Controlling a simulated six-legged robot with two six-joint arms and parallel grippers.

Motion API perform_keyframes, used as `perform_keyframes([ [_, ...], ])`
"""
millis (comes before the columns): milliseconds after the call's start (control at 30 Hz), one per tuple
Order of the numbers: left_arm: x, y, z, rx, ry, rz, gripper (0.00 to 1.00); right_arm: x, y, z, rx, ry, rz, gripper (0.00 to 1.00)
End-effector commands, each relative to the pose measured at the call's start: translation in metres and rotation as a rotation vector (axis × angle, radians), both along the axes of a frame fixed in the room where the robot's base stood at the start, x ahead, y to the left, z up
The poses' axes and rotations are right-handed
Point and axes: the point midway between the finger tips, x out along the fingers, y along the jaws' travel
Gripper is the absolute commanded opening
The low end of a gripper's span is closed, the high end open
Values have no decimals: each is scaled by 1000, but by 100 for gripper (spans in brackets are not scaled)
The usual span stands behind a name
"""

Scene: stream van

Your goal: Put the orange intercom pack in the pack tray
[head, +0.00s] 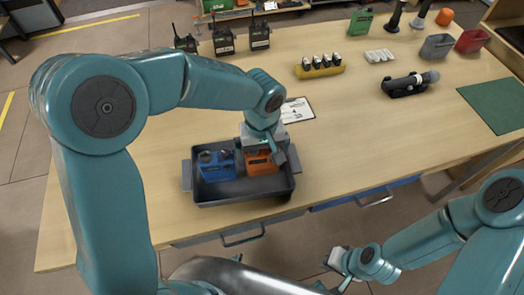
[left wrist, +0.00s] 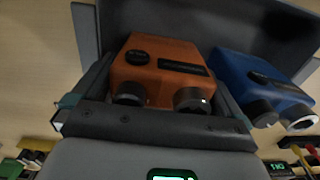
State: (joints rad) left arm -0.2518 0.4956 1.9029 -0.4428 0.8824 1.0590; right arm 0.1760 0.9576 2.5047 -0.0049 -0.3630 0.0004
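The orange intercom pack (head: 261,166) is inside the dark grey pack tray (head: 245,190), in its right part. It also fills the middle of the left wrist view (left wrist: 160,72), its two knobs towards me. My left gripper (head: 268,150) comes down over it from above. In the left wrist view its fingers (left wrist: 165,90) lie close along both sides of the pack, shut on it. Whether the pack's underside touches the tray floor is hidden. My right gripper (head: 340,264) is off the table's front edge, away from the packs; its fingers are too small to read.
A blue pack (head: 217,167) stands in the tray's left part, beside the orange one. A white card (head: 298,110) lies behind the tray. Several black radios (head: 223,40), a yellow battery holder (head: 320,68) and a microphone (head: 410,83) stand further back. The table's right front is clear.

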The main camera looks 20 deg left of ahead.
Motion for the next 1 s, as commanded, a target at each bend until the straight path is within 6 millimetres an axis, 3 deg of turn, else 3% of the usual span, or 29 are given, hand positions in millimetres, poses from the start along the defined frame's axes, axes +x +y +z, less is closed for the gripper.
perform_keyframes([
  [267,1,0,14,0,-4,1,100,0,0,5,0,0,0,0],
  [700,1,0,107,-2,-3,0,100,0,0,12,0,0,0,0],
  [1000,0,0,124,0,0,0,100,0,0,13,0,0,0,0],
])
